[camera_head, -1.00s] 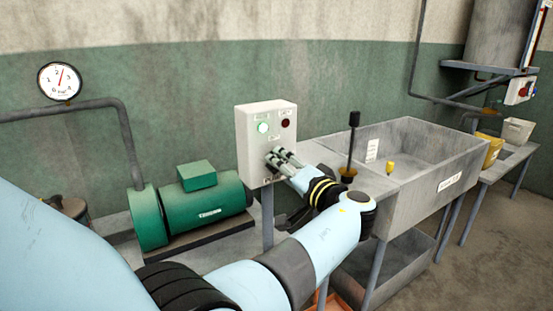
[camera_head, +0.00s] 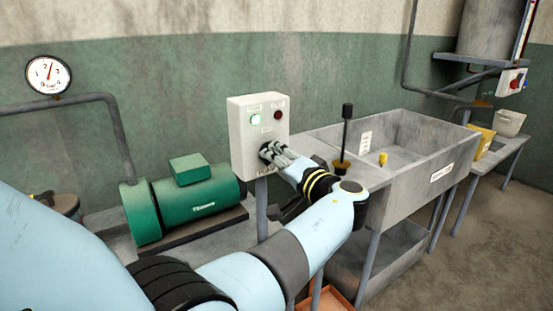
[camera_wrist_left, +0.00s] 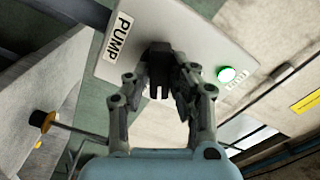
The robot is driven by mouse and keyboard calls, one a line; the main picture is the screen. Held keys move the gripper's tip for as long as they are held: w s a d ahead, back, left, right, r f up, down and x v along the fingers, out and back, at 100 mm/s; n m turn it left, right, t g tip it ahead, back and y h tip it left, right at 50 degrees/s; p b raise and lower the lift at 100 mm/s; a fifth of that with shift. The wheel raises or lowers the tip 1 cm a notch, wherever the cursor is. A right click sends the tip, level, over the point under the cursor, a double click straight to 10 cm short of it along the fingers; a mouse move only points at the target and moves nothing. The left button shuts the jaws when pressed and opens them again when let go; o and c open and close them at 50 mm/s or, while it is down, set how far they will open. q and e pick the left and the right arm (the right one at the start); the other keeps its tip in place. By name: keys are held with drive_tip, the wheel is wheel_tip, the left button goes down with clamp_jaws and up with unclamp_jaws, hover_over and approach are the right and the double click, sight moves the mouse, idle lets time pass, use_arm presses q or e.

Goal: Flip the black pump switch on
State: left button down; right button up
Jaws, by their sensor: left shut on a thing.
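The black pump switch (camera_wrist_left: 158,68) sits on the face of the white control box (camera_head: 240,150), beside a PUMP label (camera_wrist_left: 117,37) in the left wrist view. My left gripper (camera_wrist_left: 163,75) is shut on the switch, its fingers on both sides of it. In the head view my left gripper (camera_head: 268,152) is at the lower front of the box and hides most of the switch. A green lamp (camera_head: 256,119) on the box is lit; it also shows in the left wrist view (camera_wrist_left: 227,75). The red lamp (camera_head: 278,115) beside it looks dark. My right gripper is not in view.
A green pump motor (camera_head: 190,204) stands left of the box, below a pressure gauge (camera_head: 48,75) on the wall. A concrete sink (camera_head: 410,190) with an upright black-topped lever (camera_head: 346,125) stands close on the right. A yellow container (camera_head: 481,142) is farther right.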

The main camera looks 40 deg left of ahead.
use_arm(q)
drive_tip(key=shift+m+b, duration=0.65)
drive_tip(key=shift+m, duration=2.15)
drive_tip(key=c, duration=1.2)
unclamp_jaws()
drive_tip(key=shift+o, duration=0.2)
